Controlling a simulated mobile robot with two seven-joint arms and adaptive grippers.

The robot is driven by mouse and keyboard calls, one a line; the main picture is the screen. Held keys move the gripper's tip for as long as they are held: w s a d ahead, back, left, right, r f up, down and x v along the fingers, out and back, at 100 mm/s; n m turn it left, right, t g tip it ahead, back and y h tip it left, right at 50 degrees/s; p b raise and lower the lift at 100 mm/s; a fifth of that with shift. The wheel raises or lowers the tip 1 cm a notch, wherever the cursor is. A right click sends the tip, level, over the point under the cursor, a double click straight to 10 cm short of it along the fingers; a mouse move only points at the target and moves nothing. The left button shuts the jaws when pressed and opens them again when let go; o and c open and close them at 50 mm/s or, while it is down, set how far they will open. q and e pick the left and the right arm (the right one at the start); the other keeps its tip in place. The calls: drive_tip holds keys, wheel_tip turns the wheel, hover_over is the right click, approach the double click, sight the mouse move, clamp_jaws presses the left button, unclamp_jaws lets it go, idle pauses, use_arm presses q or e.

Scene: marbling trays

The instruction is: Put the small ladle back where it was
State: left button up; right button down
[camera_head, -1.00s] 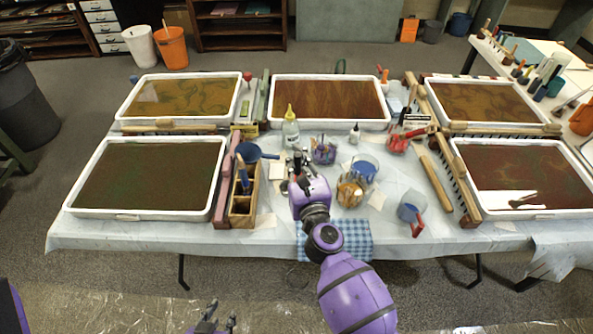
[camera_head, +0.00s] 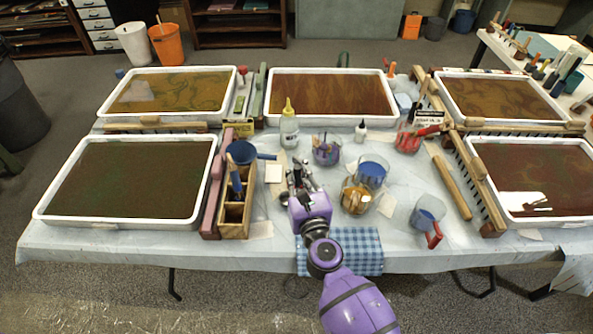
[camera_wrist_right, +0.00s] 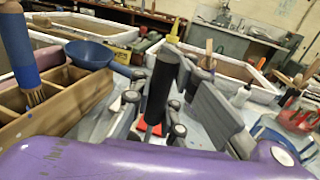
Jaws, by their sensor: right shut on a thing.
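My right gripper (camera_head: 301,178) is above the table's middle, to the right of the wooden compartment box. In the right wrist view, it is shut on an upright black handle (camera_wrist_right: 161,85), with a small red part below. I cannot tell whether this is the small ladle, because its lower end is hidden. A blue ladle or pan (camera_head: 241,151) rests at the wooden box's back end, its handle pointing right. Its bowl also shows in the right wrist view (camera_wrist_right: 88,54). My left gripper is out of view.
The wooden box (camera_head: 236,226) holds a blue-handled brush. Right of my gripper stand jars (camera_head: 356,199) and a blue container with a red handle (camera_head: 428,214). A glue bottle (camera_head: 289,128) is behind it. A checked cloth (camera_head: 345,243) lies in front. White-rimmed trays (camera_head: 127,219) surround this area.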

drive_tip(key=shift+f, duration=0.25)
drive_tip(key=c, duration=1.9)
unclamp_jaws()
drive_tip(key=shift+r, duration=0.1)
drive_tip(key=shift+o, duration=0.8)
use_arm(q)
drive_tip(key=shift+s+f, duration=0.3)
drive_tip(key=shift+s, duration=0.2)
use_arm(e)
drive_tip(key=shift+r, duration=0.2)
drive_tip(key=shift+s+d, duration=0.15)
drive_tip(key=shift+s, duration=0.2)
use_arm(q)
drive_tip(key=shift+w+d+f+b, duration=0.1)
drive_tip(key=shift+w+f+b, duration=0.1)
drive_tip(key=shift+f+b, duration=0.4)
use_arm(e)
drive_tip(key=v, duration=1.1)
drive_tip(key=shift+s, duration=0.15)
